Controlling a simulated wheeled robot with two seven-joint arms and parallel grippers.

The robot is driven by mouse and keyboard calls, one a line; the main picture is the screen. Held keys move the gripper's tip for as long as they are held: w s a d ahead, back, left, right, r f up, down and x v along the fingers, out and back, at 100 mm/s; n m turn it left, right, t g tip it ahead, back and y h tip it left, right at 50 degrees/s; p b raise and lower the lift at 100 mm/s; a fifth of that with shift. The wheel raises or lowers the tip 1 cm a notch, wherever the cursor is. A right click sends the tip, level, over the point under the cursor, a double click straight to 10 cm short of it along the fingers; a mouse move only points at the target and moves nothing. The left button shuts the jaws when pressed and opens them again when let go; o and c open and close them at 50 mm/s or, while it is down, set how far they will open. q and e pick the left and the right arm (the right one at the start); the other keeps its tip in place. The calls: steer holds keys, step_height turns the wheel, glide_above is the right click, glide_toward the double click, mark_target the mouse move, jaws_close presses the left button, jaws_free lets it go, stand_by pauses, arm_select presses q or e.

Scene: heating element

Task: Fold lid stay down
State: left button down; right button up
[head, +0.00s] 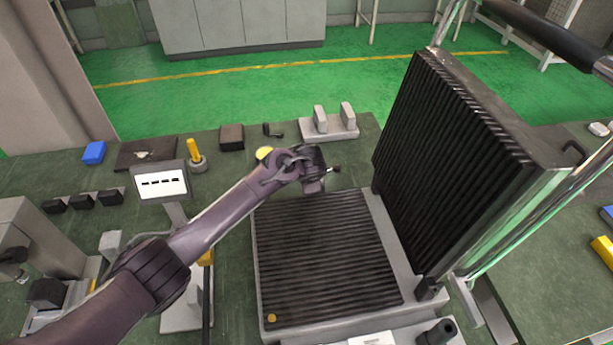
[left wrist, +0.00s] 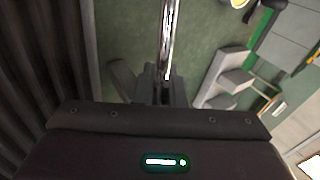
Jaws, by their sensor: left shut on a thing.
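The ribbed black lid (head: 450,160) stands open and upright at the right of the ribbed lower plate (head: 325,260). My left gripper (head: 322,180) is over the far edge of the lower plate, left of the lid. A short thin piece with a dark tip (head: 336,169) sticks out beside it. In the left wrist view a shiny thin metal rod, seemingly the lid stay (left wrist: 168,40), runs up from between my fingers (left wrist: 165,90), which are shut on it. Its ends are hidden or out of frame. My right gripper is not in view.
A grey block with two posts (head: 328,128) stands behind the lower plate. A black handle bar (head: 545,35) on metal arms rises beside the lid. A small display (head: 162,185) and a yellow-topped peg (head: 195,152) are at left.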

arm_select(q)
steer(key=c, duration=1.5)
jaws_free()
steer(key=v, duration=0.7)
steer(key=shift+s+r, duration=0.2)
steer(key=shift+r, duration=0.15)
